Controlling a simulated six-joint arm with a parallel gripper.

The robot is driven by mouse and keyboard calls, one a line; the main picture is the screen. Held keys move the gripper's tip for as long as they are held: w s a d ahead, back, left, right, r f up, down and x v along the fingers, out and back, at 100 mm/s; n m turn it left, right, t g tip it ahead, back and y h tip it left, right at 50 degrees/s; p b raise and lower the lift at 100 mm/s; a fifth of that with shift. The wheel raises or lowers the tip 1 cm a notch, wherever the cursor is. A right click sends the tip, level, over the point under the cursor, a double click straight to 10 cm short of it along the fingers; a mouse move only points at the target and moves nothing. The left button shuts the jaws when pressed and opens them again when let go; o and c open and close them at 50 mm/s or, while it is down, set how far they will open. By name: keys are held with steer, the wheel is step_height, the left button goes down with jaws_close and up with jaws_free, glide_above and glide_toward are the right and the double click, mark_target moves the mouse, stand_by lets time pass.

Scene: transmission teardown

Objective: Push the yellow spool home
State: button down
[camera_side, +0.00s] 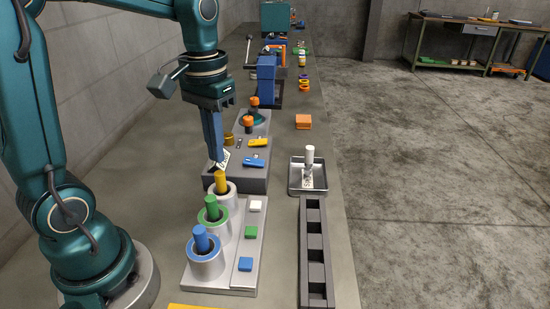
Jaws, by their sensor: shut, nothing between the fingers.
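The yellow spool (221,181) stands upright in the far grey cylinder (220,196) of a row of cylinders, with its upper part showing above the rim. My gripper (220,160) is shut and empty, pointing down just above the top of the yellow spool. I cannot tell whether the fingertips touch it. A green spool (211,208) and a blue spool (201,238) stand in the two nearer cylinders, also showing above their rims.
A grey plate (236,284) carries the cylinders and white, green and blue blocks. A dark slotted rail (312,235) and a metal tray (320,185) with a white bottle (309,160) lie to the right. A grey fixture (215,180) stands close behind the far cylinder.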

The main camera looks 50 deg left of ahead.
steer(key=shift+r, duration=3)
steer(key=s+d+f+m+t, duration=0.3)
steer(key=s+d+f+t, duration=0.1)
steer(key=s+d+t, duration=0.1)
steer(key=shift+s+d+f+t, duration=0.35)
steer(key=shift+s+d, duration=0.2)
steer(key=shift+s, duration=0.7)
